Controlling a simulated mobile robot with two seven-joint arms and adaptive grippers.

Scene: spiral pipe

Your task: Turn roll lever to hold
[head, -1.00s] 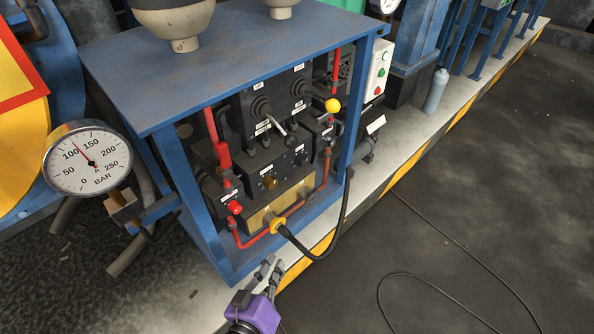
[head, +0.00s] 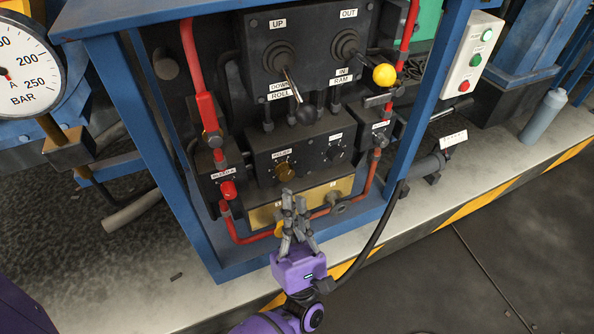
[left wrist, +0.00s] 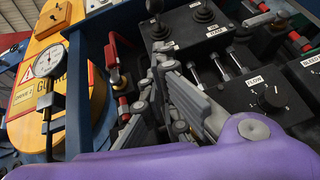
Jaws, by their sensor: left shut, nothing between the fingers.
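The roll lever (head: 291,80) sits on the left of the dark control box, between the labels UP and DOWN ROLL. Its rod slants down and right from a round boot; a dark ball shows near its lower end. I see no label reading hold. My left gripper (head: 294,202), purple with grey fingers, is shut and empty. In the head view it appears below the roll lever, in front of the brass block, apart from the lever. In the left wrist view its fingers (left wrist: 172,78) point toward the panel, hiding part of it. My right gripper is not in view.
The ram lever (head: 350,44) stands to the right, with a yellow ball (head: 384,75) near it. A dial block (head: 300,155) lies below the levers. Red pipes (head: 198,85) and blue frame posts (head: 160,150) flank the opening. A black hose (head: 372,235) runs down at right.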

